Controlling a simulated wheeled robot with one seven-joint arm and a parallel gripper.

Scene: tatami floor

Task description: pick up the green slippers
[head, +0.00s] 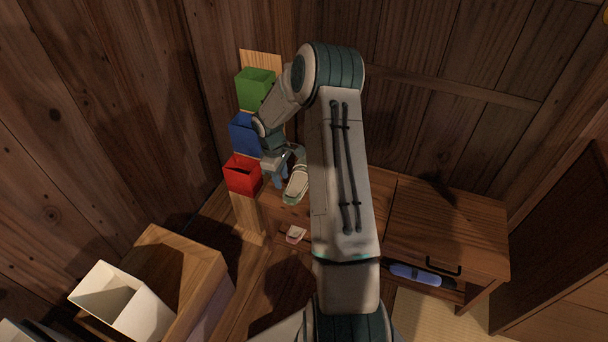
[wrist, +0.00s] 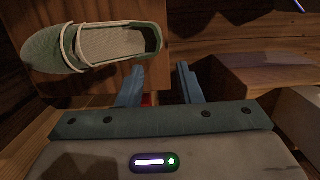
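A pale green slipper (head: 296,184) with light straps lies on a wooden surface in the head view, just right of my gripper (head: 281,179). In the wrist view the slipper (wrist: 100,46) is at the upper left, on a wooden board, with its open end toward the right. My gripper's two blue fingers (wrist: 160,69) are apart with nothing held between them. The slipper is beyond and left of the fingertips there, apart from them. I see only one slipper clearly; my arm hides part of the surface beside it.
Green (head: 255,89), blue (head: 244,134) and red (head: 242,175) boxes stand close on the left of my gripper. A small pinkish item (head: 295,234) lies nearer. A wooden cabinet (head: 447,226) is at right, and a white open box (head: 121,300) at lower left. Wooden walls close off the back.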

